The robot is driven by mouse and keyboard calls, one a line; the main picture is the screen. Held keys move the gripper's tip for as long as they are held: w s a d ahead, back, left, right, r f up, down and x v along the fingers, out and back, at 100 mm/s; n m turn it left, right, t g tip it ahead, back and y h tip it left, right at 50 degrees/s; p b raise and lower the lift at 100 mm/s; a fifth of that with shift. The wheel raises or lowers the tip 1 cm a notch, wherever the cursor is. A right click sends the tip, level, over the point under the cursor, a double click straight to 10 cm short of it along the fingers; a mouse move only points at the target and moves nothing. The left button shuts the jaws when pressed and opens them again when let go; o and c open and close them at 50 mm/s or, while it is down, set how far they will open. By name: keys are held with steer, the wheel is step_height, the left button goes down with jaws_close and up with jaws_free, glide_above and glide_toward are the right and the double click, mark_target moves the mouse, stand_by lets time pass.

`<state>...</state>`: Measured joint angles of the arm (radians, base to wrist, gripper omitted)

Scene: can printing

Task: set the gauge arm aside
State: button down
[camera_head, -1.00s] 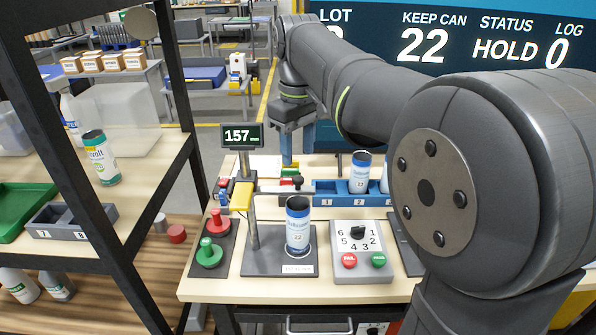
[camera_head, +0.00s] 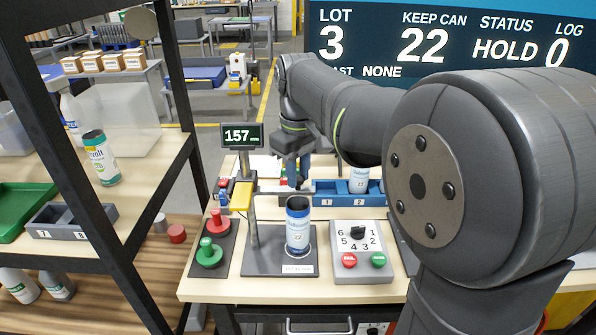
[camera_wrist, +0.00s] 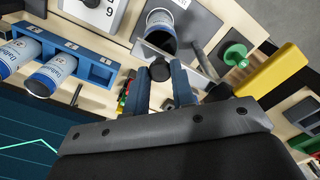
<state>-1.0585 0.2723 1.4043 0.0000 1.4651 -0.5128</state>
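The gauge arm (camera_head: 280,192) is a thin grey bar reaching right from the post (camera_head: 254,225) of the gauge stand, above and behind the blue-and-white can (camera_head: 298,238) marked 22. The can stands upright on the stand's dark plate and shows in the wrist view (camera_wrist: 161,24). My gripper (camera_head: 293,180) points down over the bar's far end. In the wrist view its two blue-grey fingers (camera_wrist: 161,72) are apart, with a round black knob (camera_wrist: 159,67) between or just past their tips. I cannot tell whether they touch it. The gripper hides part of the bar there.
A blue rack (camera_head: 325,194) with cans stands behind the can. A dial box (camera_head: 362,262) with red and green buttons is at right. A yellow block (camera_head: 240,197) sits by the post, below the 157 display (camera_head: 241,135).

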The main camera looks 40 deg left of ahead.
steer(key=a+n, duration=1.5)
steer(key=n, duration=0.3)
steer(key=shift+a, duration=0.35)
steer(key=shift+s, duration=0.1)
stand_by(0.5)
steer(key=c, duration=1.2)
jaws_free()
